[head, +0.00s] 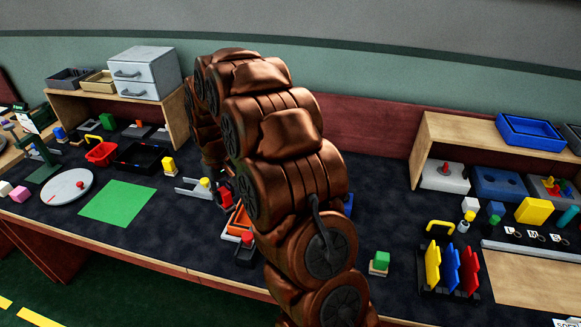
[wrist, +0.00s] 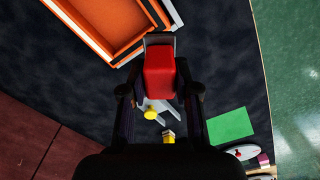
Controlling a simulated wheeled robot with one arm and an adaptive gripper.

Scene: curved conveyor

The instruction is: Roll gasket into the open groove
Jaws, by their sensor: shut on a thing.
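My gripper (wrist: 156,84) is shut on a red block (wrist: 159,62) with a grey end piece, seen between the fingers in the wrist view. In the head view the red block (head: 225,199) shows partly at the left edge of my arm, which hides most of the gripper. A grey forked piece with a yellow knob (head: 204,183) lies on the dark table left of the gripper; the knob (wrist: 151,115) also shows beyond the red block in the wrist view. I cannot pick out a gasket or an open groove in either view.
An orange tray (wrist: 100,30) lies close to the held block. A green mat (head: 118,203) and a white round plate (head: 68,187) lie to the left. A rack of coloured plates (head: 452,268) and a wooden shelf (head: 490,128) stand right.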

